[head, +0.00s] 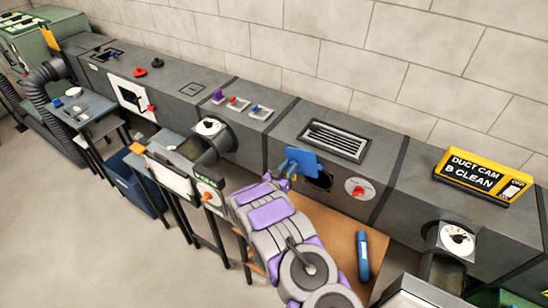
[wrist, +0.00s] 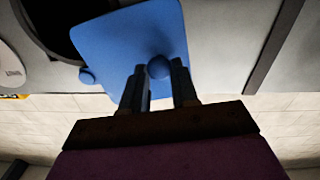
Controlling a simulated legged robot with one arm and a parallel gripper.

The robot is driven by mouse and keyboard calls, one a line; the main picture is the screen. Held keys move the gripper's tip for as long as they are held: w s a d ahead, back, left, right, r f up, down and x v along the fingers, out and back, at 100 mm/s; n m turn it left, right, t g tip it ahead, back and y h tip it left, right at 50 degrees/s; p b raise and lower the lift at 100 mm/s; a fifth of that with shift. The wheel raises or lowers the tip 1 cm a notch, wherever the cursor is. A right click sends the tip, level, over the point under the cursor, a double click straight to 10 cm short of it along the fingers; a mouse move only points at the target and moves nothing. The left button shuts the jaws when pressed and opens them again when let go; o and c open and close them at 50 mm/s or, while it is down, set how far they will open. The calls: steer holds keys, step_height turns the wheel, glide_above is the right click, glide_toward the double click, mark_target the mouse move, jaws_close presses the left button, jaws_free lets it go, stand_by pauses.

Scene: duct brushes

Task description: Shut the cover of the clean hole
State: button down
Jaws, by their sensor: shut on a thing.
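A blue square cover (head: 303,163) with a round knob (wrist: 159,67) sits on the front face of the grey duct. It is swung aside from a dark round hole (head: 319,181) and overlaps only part of its rim; the hole also shows in the wrist view (wrist: 70,22), mostly open. My gripper (head: 284,172) is at the cover's left side. In the wrist view my gripper (wrist: 159,78) has its two fingers shut on the cover's knob. A yellow display (head: 484,177) on the duct reads "DUCT CAM B CLEAN".
A round white plate with a red knob (head: 359,188) is right of the hole. A vent grille (head: 335,140) lies on the duct top. A dial gauge (head: 457,238) is farther right. Open floor lies at lower left.

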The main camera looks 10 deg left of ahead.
steer(key=shift+s+a+f+n+y, duration=0.15)
steer(key=shift+a+f+n+y, duration=0.2)
steer(key=shift+n, duration=0.35)
steer(key=s+d+f+n, duration=0.3)
steer(key=d+f+n, duration=0.5)
steer(key=n, duration=0.6)
steer(key=shift+d+f, duration=0.2)
steer(key=shift+d, duration=0.5)
steer(key=c, duration=1)
jaws_free()
steer(key=shift+o, duration=0.6)
steer(key=shift+r, duration=0.1)
